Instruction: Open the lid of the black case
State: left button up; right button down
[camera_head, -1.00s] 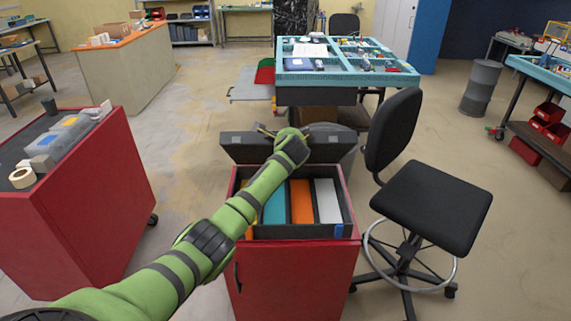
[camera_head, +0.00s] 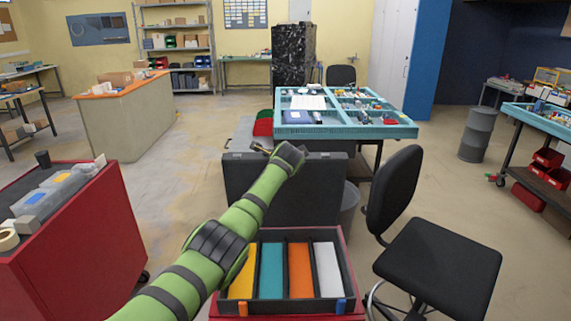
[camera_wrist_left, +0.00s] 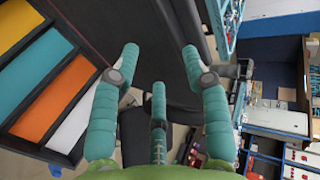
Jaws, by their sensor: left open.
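The black case (camera_head: 346,300) sits on a red cabinet, its compartments showing. Its lid (camera_head: 315,190) stands up at the back, raised well clear of the compartments; the lid also shows as a dark panel in the left wrist view (camera_wrist_left: 155,45). My left arm reaches across the case's left side. My left gripper (camera_head: 263,150) is at the lid's upper edge, left of its middle; whether it touches cannot be told. In the left wrist view, its teal fingers (camera_wrist_left: 160,62) are spread with nothing between them. My right gripper is not in view.
The case holds yellow, teal, orange and white blocks (camera_head: 300,270). A black chair (camera_head: 440,265) stands close on the right. A red cabinet (camera_head: 80,250) with boxes is on the left. A teal-framed table (camera_head: 345,131) stands behind the lid.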

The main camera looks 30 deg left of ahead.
pick_arm(q)
jog(key=v, duration=1.2)
